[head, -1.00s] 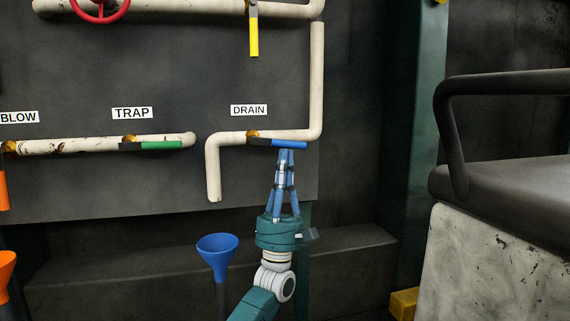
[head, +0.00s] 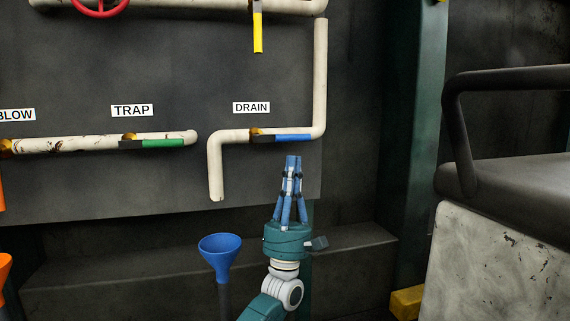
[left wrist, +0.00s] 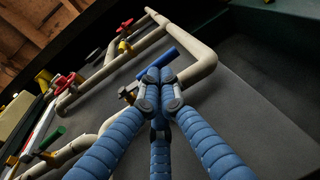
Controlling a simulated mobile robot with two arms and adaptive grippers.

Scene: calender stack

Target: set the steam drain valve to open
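The drain valve has a blue lever (head: 293,137) with a dark base, on the pale pipe under the DRAIN label (head: 251,107). The lever lies about level, in line with the horizontal pipe run. In the left wrist view the blue lever (left wrist: 157,63) shows just beyond my fingertips, beside the pipe bend. My left gripper (head: 293,158) points up from below, with its blue fingers together and nothing seen between them. Its tips are a little under the lever, with a small gap in the head view. My right gripper is not in view.
A green lever (head: 163,143) sits under the TRAP label to the left, and a yellow lever (head: 258,32) hangs above. A blue funnel (head: 220,250) stands left of my left wrist. A dark seat (head: 515,160) is at right. The panel below the drain pipe is clear.

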